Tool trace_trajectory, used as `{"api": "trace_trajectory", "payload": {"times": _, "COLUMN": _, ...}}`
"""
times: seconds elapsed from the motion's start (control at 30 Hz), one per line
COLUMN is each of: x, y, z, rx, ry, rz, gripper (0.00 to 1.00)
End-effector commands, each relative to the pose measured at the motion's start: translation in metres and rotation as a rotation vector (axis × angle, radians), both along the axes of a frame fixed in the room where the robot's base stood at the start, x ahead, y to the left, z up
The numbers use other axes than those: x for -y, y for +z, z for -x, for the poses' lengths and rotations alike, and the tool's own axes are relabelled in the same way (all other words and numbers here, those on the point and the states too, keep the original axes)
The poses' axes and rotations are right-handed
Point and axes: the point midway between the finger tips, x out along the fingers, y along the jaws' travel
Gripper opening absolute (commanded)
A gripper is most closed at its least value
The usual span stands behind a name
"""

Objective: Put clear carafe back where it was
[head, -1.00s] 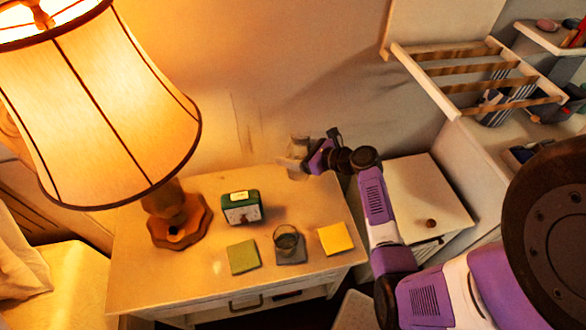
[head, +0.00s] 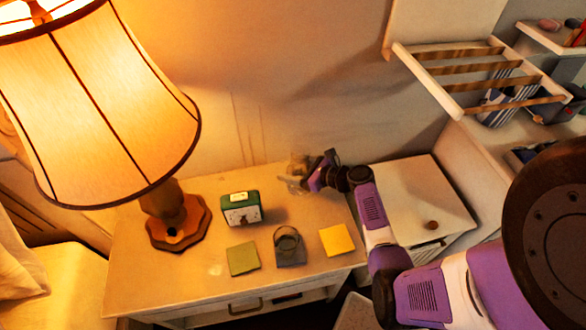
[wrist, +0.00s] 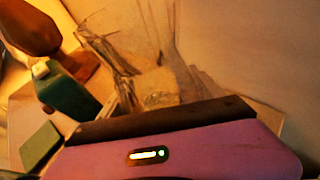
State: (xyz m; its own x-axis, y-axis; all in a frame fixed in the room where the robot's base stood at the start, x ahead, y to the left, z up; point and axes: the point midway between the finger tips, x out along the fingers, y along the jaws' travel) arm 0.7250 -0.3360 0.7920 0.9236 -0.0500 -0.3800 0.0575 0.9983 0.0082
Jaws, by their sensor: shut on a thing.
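The clear carafe (head: 298,164) is at the back right of the white nightstand (head: 130,260), near the wall. It is see-through and hard to make out. My gripper (head: 301,183) reaches in from the right and is shut on it. In the wrist view the carafe (wrist: 125,35) fills the upper middle, beyond the dark edge of my gripper. I cannot tell whether its base touches the tabletop.
A clear glass (head: 288,238) stands on a dark square (head: 291,262), between a green square (head: 243,259) and a yellow square (head: 336,240). A green clock (head: 241,208) and a lit lamp (head: 100,110) stand left. A white cabinet (head: 410,195) is at right.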

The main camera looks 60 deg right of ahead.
Motion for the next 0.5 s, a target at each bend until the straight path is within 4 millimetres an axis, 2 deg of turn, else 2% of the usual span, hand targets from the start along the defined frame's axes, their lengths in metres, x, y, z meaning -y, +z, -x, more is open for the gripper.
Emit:
{"api": "trace_trajectory", "payload": {"times": 0.1, "x": 0.0006, "y": -0.0021, "z": -0.0007, "rx": 0.002, "ry": 0.0, "rz": 0.001, "gripper": 0.03}}
{"api": "trace_trajectory", "payload": {"times": 0.13, "x": -0.0001, "y": -0.0032, "z": 0.0, "rx": 0.0, "ry": 0.0, "rz": 0.0, "gripper": 0.79}}
{"api": "trace_trajectory", "payload": {"times": 0.2, "x": -0.0001, "y": -0.0027, "z": 0.0, "rx": 0.0, "ry": 0.0, "rz": 0.0, "gripper": 0.93}}
{"api": "trace_trajectory", "payload": {"times": 0.23, "x": -0.0001, "y": -0.0027, "z": 0.0, "rx": 0.0, "ry": 0.0, "rz": 0.0, "gripper": 0.97}}
{"api": "trace_trajectory", "payload": {"times": 0.5, "x": 0.0, "y": -0.0025, "z": 0.0, "rx": 0.0, "ry": 0.0, "rz": 0.0, "gripper": 0.97}}
